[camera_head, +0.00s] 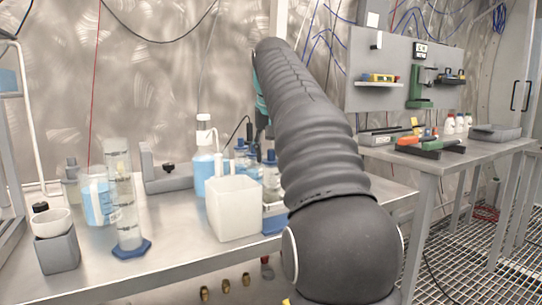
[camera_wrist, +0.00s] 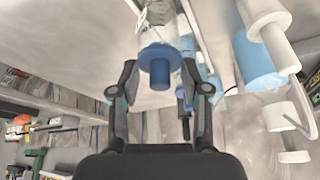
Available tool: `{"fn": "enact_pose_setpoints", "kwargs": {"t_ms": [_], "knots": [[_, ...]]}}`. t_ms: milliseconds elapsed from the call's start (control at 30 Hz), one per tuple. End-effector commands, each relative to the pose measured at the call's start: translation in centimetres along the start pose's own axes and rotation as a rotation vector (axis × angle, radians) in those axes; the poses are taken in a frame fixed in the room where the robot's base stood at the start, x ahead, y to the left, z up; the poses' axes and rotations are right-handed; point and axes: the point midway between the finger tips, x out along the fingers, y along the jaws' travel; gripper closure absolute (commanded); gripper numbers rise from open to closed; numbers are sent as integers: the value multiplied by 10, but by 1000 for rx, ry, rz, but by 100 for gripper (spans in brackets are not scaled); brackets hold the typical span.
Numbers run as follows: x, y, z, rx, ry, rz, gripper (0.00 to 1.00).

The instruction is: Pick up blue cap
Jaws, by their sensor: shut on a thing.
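In the wrist view a blue cap (camera_wrist: 160,62) with a wide round flange and a narrower knob lies between the two fingers of my gripper (camera_wrist: 160,78). My gripper is shut on it. A clear glass vessel (camera_wrist: 158,14) shows just beyond the cap, in line with it; I cannot tell whether the cap sits on it. In the head view my arm hides most of the gripper and the held cap. Small blue-topped bottles (camera_head: 240,158) stand beside my arm on the bench.
The steel bench (camera_head: 170,262) also holds a white square container (camera_head: 235,210), a wash bottle (camera_head: 204,165), a glass cylinder on a blue base (camera_head: 127,215) and a beaker of blue liquid (camera_head: 97,200). A second table (camera_head: 440,160) with tools stands at right.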

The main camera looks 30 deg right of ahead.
Motion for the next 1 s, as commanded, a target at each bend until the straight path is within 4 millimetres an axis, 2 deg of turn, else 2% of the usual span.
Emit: {"fn": "enact_pose_setpoints", "kwargs": {"t_ms": [167,300,500,700,833,1000], "knots": [[-17,0,-8,0,2,0,72],[-44,0,-20,0,2,0,72],[-66,50,-26,6,2,2,72],[-88,87,-32,4,2,1,72],[-96,104,-35,3,0,1,72],[-101,115,-36,1,0,0,72]]}}
